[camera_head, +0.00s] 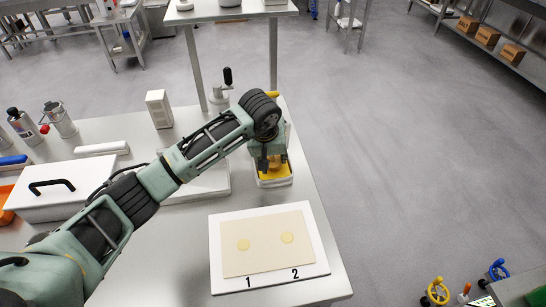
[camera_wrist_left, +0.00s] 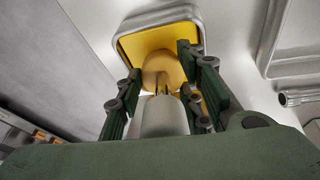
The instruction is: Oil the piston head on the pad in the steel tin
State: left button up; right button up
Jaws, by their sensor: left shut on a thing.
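The steel tin (camera_head: 275,184) stands near the right edge of the table, and its silver rim (camera_wrist_left: 197,14) shows in the left wrist view. A yellow pad (camera_wrist_left: 130,45) fills its inside. My left gripper (camera_head: 268,158) points down over the tin and is shut on the piston. In the left wrist view its fingers (camera_wrist_left: 166,92) stand either side of the piston's grey stem (camera_wrist_left: 165,118). The tan piston head (camera_wrist_left: 162,68) is at the pad; whether it touches or hovers just above, I cannot tell. My right gripper is out of view.
A white board (camera_head: 218,262) with two pale discs, marked 1 and 2, lies in front of the tin. A lidded white box (camera_head: 50,205), a bottle (camera_head: 22,125) and a metal can (camera_head: 60,120) stand left. A white carton (camera_head: 159,108) stands behind.

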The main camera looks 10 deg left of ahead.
pick_arm(q)
jog(key=shift+r+p, duration=1.3)
jog(key=shift+r, duration=1.4)
jog(key=shift+r+p, duration=0.3)
jog(key=shift+r, duration=0.5)
